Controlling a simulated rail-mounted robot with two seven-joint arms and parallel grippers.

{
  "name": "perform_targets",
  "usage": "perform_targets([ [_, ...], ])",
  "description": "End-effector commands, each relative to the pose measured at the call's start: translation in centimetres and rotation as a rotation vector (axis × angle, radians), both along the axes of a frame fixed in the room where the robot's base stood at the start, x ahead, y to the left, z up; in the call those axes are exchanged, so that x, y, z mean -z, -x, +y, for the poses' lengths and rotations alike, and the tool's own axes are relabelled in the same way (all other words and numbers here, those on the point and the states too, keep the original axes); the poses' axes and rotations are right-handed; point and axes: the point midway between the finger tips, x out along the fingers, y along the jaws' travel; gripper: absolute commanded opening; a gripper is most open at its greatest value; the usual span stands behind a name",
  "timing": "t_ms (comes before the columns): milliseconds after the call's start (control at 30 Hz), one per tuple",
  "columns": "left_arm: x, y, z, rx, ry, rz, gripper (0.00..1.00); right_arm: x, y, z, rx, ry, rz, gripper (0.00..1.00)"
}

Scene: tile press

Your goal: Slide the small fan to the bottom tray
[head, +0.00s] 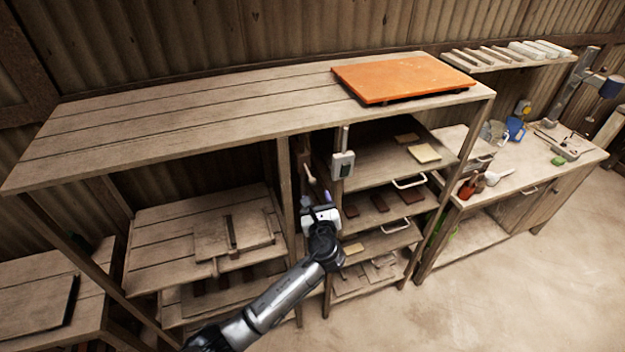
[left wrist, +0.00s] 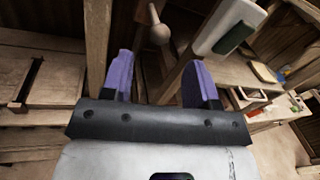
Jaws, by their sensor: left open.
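My left gripper (head: 316,203) is open and empty in front of the post left of the tray rack. In the left wrist view its purple fingers (left wrist: 161,72) are spread apart, with a wooden round-ended knob (left wrist: 159,33) just beyond the gap, not gripped. The rack holds several stacked wooden trays with pale handles. The bottom tray (head: 350,291) is low, with flat pieces in it, to the right of and below my gripper. I cannot make out a small fan in either view. My right gripper is not in view.
A white box (head: 343,164) is fixed on the rack's post, close to my gripper; it also shows in the left wrist view (left wrist: 230,25). An orange slab (head: 400,77) lies on the top shelf. A workbench (head: 520,178) stands right. The floor in front is clear.

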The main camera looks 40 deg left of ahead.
Motion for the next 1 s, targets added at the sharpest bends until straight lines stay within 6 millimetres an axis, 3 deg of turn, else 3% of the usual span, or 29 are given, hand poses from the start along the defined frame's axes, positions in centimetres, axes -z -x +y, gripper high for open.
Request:
perform_targets([
  [200,-0.1,-2.8,2.9,-0.002,0.000,0.000,0.54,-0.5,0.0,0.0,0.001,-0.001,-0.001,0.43],
  [433,0.0,-4.7,4.9,-0.002,0.002,0.000,0.54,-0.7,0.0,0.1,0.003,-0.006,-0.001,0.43],
  [1000,0.0,-5.5,5.8,0.000,0.002,-0.001,0.52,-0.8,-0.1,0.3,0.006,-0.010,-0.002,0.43],
])
